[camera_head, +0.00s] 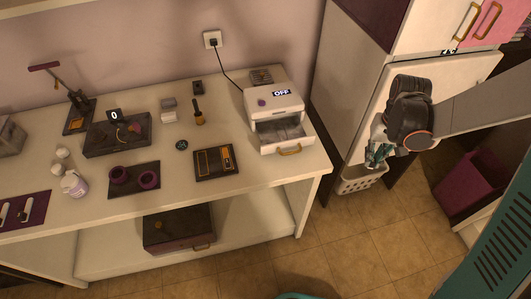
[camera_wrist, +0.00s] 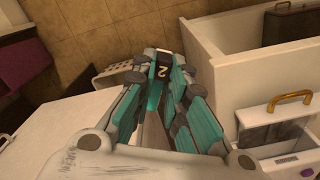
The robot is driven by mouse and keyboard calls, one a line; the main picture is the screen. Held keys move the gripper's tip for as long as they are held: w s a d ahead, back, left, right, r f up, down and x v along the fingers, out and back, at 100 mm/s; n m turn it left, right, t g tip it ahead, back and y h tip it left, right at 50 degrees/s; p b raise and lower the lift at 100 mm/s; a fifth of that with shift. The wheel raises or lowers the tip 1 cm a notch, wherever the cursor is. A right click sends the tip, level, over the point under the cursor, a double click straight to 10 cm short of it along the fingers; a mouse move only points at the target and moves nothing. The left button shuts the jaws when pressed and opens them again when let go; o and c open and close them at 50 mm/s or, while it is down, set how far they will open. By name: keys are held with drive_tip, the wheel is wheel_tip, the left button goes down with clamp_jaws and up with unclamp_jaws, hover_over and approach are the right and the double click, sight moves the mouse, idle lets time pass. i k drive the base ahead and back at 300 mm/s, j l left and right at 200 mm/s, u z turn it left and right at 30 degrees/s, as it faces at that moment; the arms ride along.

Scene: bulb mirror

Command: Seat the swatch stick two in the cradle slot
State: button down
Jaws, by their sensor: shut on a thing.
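My gripper (camera_wrist: 163,82) has teal fingers closed around a slim stick with a black end marked 2 (camera_wrist: 162,70), the swatch stick two. In the head view my gripper (camera_head: 378,154) is at the right, in front of the white cabinet and beyond the table's right end. The stick is too small to make out clearly there. A dark flat holder with orange-outlined areas (camera_head: 214,163) lies on the table near the front edge; I cannot tell whether it is the cradle.
A white drawer unit marked OFF (camera_head: 277,118) stands at the table's right end, its drawer out. A white basket (camera_head: 360,181) is below my gripper. Dark trays (camera_head: 120,146) and a purple mat (camera_head: 24,222) are farther left. A dark box (camera_head: 178,232) sits on the lower shelf.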

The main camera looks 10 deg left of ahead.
sight(204, 164)
drive_tip(key=j+u, duration=0.1)
drive_tip(key=u, duration=0.4)
drive_tip(key=i+j+u, duration=0.1)
drive_tip(key=u, duration=0.85)
drive_tip(key=l+u, duration=0.15)
drive_tip(key=u, duration=0.25)
drive_tip(key=i+l+u, duration=0.1)
drive_tip(key=u, duration=0.3)
drive_tip(key=l+u, duration=0.15)
drive_tip(key=u, duration=0.25)
drive_tip(key=k+l, duration=0.1)
drive_tip(key=l, duration=0.4)
